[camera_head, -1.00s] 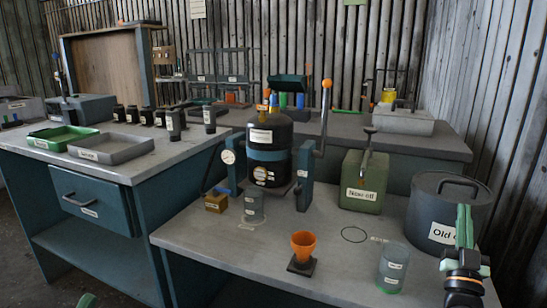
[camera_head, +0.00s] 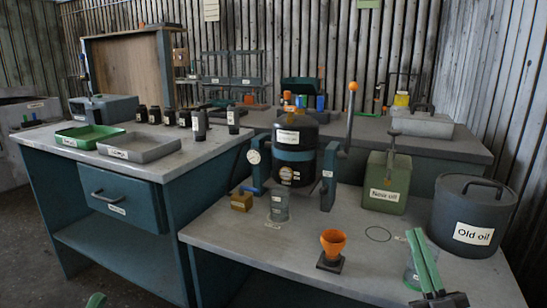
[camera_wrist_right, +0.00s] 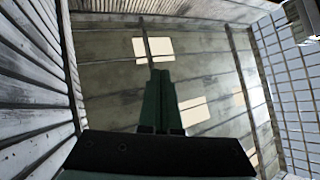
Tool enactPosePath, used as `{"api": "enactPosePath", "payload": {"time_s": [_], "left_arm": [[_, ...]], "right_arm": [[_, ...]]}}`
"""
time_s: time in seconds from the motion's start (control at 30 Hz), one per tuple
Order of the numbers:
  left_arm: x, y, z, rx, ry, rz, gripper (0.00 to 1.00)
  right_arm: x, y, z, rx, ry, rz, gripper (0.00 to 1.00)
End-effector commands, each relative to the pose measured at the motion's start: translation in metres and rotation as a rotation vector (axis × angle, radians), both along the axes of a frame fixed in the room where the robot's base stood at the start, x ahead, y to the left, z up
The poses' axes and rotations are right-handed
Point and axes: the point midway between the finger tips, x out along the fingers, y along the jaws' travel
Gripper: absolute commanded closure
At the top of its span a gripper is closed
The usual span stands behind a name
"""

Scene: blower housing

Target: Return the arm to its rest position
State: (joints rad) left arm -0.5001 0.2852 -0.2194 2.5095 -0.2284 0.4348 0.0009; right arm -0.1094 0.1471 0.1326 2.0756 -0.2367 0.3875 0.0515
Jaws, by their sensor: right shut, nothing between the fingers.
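My right gripper (camera_head: 424,262) shows at the lower right of the head view, its two green fingers pointing up and lying close together. It is shut and empty. In the right wrist view the green fingers (camera_wrist_right: 161,103) stand side by side against the ceiling and roof windows.
An orange funnel on a dark base (camera_head: 331,250), the "Old oil" pot (camera_head: 474,213), the "New oil" can (camera_head: 387,182) and the blower housing (camera_head: 295,150) stand on the front bench (camera_head: 280,262). A side bench (camera_head: 60,150) holds trays and dark bottles. Open floor lies at lower left.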

Motion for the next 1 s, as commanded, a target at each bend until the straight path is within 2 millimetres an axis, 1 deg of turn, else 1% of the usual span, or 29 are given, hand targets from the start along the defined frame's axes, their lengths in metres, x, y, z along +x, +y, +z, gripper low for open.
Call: {"api": "enactPosePath", "payload": {"time_s": [0.03,0.1,0.17,0.2,0.27,0.3,0.4,0.47,0.5,0.53,0.77,0.87,0.97,1.0], "left_arm": [[0.000,0.000,0.000,0.000,0.000,0.000,0.00],[0.000,0.000,0.000,0.000,0.000,0.000,0.00],[0.000,0.000,0.000,0.000,0.000,0.000,0.00],[0.000,0.000,0.000,0.000,0.000,0.000,0.00],[0.000,0.000,0.000,0.000,0.000,0.000,0.00],[0.000,0.000,0.000,0.000,0.000,0.000,0.00],[0.000,0.000,0.000,0.000,0.000,0.000,0.00],[0.000,0.000,0.000,0.000,0.000,0.000,0.00],[0.007,0.001,0.005,0.001,0.038,0.009,0.00],[0.012,0.002,0.004,0.002,0.067,0.015,0.00],[0.044,0.008,-0.013,0.005,0.285,0.062,0.00],[0.057,0.012,-0.026,0.008,0.408,0.087,0.00],[0.068,0.017,-0.041,0.011,0.556,0.116,0.00],[0.071,0.019,-0.050,0.013,0.625,0.128,0.00]], "right_arm": [[-0.019,0.027,0.000,-0.026,0.001,0.064,1.00],[-0.043,0.057,0.002,-0.043,-0.004,0.140,1.00],[-0.063,0.079,0.005,-0.049,-0.008,0.197,1.00],[-0.076,0.091,0.007,-0.051,-0.011,0.234,1.00],[-0.095,0.108,0.011,-0.047,-0.014,0.287,1.00],[-0.108,0.117,0.014,-0.041,-0.016,0.320,1.00],[-0.138,0.137,0.022,-0.019,-0.019,0.399,1.00],[-0.156,0.147,0.029,-0.002,-0.021,0.443,1.00],[-0.146,0.145,0.033,0.003,0.015,0.427,1.00],[-0.140,0.143,0.033,0.007,0.042,0.419,1.00],[-0.107,0.137,0.015,0.048,0.258,0.366,1.00],[-0.093,0.133,0.003,0.071,0.378,0.339,1.00],[-0.082,0.127,-0.013,0.100,0.525,0.304,1.00],[-0.079,0.125,-0.022,0.112,0.590,0.289,1.00]]}}
